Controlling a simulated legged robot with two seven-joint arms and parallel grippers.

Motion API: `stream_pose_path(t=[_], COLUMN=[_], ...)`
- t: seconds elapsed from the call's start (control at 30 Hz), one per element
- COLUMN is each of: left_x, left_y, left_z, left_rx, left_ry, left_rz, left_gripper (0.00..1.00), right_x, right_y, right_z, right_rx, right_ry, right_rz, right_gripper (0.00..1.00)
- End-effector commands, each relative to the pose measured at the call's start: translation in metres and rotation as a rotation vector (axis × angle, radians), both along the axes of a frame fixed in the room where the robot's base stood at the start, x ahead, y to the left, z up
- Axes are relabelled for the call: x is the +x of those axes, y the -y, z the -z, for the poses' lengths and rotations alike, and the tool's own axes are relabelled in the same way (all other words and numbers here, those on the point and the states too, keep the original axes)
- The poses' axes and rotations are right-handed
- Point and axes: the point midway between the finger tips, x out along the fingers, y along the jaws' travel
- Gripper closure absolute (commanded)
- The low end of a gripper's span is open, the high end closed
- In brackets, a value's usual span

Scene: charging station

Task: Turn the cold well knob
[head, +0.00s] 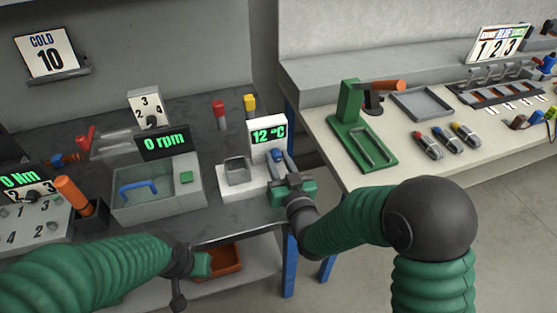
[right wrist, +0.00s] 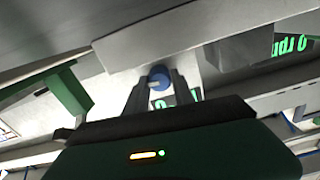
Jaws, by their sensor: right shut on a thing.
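The cold well (head: 238,174) is a white unit with a square recess on the dark bench, and its display (head: 268,135) reads 12 °C. Its blue knob (head: 277,156) is on the right side of the unit. My right gripper (head: 284,172) is at the knob; in the right wrist view its two fingers (right wrist: 160,88) are shut on the blue knob (right wrist: 158,76), one on each side. The gripper body hides part of the knob in the head view. My left gripper (head: 205,264) is low in front of the bench, away from the well; its fingers are not clear.
A card (head: 47,54) on the wall reads COLD 10. Left of the well stands a grey box (head: 158,197) with a 0 rpm display (head: 164,142). A green stand (head: 362,140) is on the right table. An orange-brown bin (head: 226,262) is on the lower shelf.

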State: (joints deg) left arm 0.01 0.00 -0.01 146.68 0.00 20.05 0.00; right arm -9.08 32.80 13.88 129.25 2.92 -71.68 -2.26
Motion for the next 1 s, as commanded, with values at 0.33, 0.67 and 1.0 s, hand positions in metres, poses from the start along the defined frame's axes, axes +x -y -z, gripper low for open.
stream_pose_path(t=[0.33, 0.67, 1.0], left_x=[0.0, 0.0, 0.0], left_y=[0.0, 0.0, 0.0], left_z=[0.014, 0.014, 0.014], left_rx=[0.0, 0.0, 0.0], left_ry=[0.0, 0.0, 0.0], left_rz=[0.0, 0.0, 0.0], left_gripper=[0.64, 0.64, 0.64], right_x=[0.001, 0.001, 0.0], right_y=[0.002, 0.002, 0.002], right_z=[0.001, 0.001, 0.0], right_rx=[0.357, 0.398, 0.397], right_ry=[-0.114, -0.13, -0.128], right_rz=[0.002, 0.001, 0.0], right_gripper=[1.0, 1.0, 0.48])
